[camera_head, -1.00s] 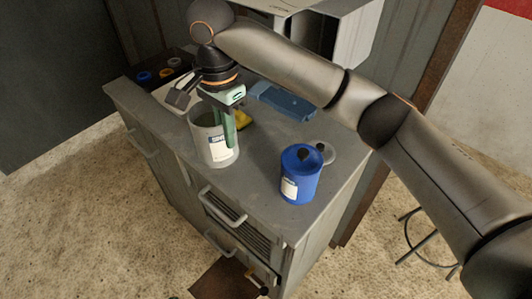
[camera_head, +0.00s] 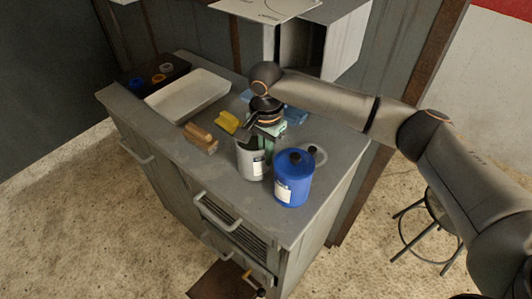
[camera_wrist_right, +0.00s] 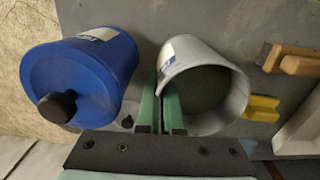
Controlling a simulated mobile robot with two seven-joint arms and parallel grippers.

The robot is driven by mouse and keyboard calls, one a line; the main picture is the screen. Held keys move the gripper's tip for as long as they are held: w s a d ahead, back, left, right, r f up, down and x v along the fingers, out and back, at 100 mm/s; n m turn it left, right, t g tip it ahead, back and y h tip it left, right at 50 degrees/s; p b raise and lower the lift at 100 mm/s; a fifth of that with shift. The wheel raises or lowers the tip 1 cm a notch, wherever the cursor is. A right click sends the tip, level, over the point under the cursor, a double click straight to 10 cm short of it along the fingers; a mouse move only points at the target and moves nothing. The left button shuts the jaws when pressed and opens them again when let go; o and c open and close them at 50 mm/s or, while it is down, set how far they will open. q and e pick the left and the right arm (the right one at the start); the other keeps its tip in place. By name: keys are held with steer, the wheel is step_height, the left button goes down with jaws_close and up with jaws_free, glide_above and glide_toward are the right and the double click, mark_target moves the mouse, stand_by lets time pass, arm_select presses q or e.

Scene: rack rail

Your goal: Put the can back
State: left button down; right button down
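The grey open can (camera_head: 251,160) stands upright near the right end of the cabinet top, close to the left side of the blue lidded can (camera_head: 293,180). My right gripper (camera_head: 267,150) points down at the grey can's rim. In the right wrist view its green fingers (camera_wrist_right: 161,108) sit close together with the wall of the grey can (camera_wrist_right: 208,92) between them, one finger inside. The blue can (camera_wrist_right: 85,78) with its black knob is left of the fingers there, apart from them. Whether the grey can's base touches the top is hard to see. My left gripper is not in view.
A wooden block (camera_head: 201,138), a yellow piece (camera_head: 228,122) and a white tray (camera_head: 188,95) lie to the left. A blue item (camera_head: 295,116) is behind the gripper. A clear round piece (camera_head: 319,155) lies behind the blue can. The front left of the top is free.

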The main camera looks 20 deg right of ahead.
steer(key=shift+f, duration=0.1)
steer(key=c, duration=1.5)
jaws_free()
steer(key=shift+f, duration=0.15)
steer(key=shift+c, duration=0.2)
steer(key=o, duration=0.5)
steer(key=shift+c, duration=0.2)
step_height(320, 180, up, 12)
steer(key=shift+r+b, duration=0.2)
steer(key=shift+b, duration=0.2)
